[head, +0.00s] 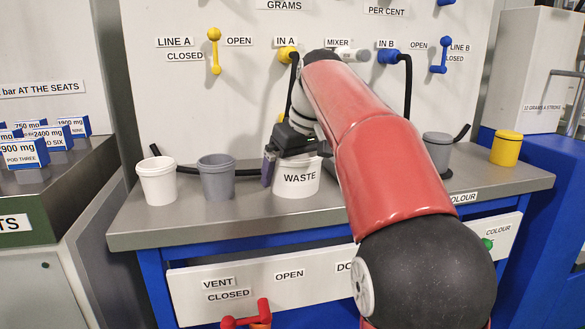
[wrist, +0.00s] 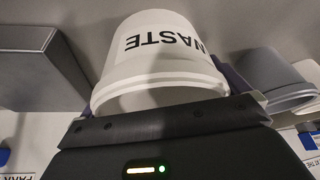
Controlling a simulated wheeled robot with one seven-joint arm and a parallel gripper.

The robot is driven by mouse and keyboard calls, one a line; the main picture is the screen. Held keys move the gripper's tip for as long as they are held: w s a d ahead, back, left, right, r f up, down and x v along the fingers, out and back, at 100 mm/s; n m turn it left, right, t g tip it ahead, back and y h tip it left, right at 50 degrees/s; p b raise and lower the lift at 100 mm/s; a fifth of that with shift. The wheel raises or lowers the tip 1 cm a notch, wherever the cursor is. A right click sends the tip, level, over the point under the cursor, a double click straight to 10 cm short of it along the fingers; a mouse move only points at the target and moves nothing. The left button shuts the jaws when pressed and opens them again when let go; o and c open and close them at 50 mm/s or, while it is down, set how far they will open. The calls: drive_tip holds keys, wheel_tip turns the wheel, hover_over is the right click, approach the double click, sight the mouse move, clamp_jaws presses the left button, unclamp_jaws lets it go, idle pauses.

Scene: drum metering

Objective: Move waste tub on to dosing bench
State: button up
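The waste tub (head: 297,181) is a white tub with a black WASTE label. It is upright at the dosing bench (head: 370,195), low over the grey top among other pots; I cannot tell whether its base touches. My gripper (head: 297,160) is at its upper part, one finger on each side, and looks shut on it. The gripper hides part of the rim. In the wrist view the waste tub (wrist: 155,60) fills the space between the fingers, its label upside down.
A plain white tub (head: 157,181) and a grey pot (head: 217,178) stand to the left. Another grey pot (head: 438,152) and a yellow pot (head: 506,149) stand to the right. Black hoses and a panel with yellow and blue valves are behind. The bench's front left is clear.

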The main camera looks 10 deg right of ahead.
drive_tip(key=p+v, duration=0.4)
drive_tip(key=v, duration=0.8)
drive_tip(key=shift+s+r, duration=0.1)
drive_tip(key=shift+r, duration=0.05)
drive_tip(key=s+a+f+m+t+h, duration=0.1)
drive_tip(key=s+f+m, duration=0.3)
drive_tip(key=s+f, duration=2)
wheel_tip(320, 180, down, 3)
drive_tip(key=shift+s+a+f+t+h, duration=0.1)
drive_tip(key=shift+s+a+t+h, duration=0.05)
drive_tip(key=shift+a+t+h, duration=0.2)
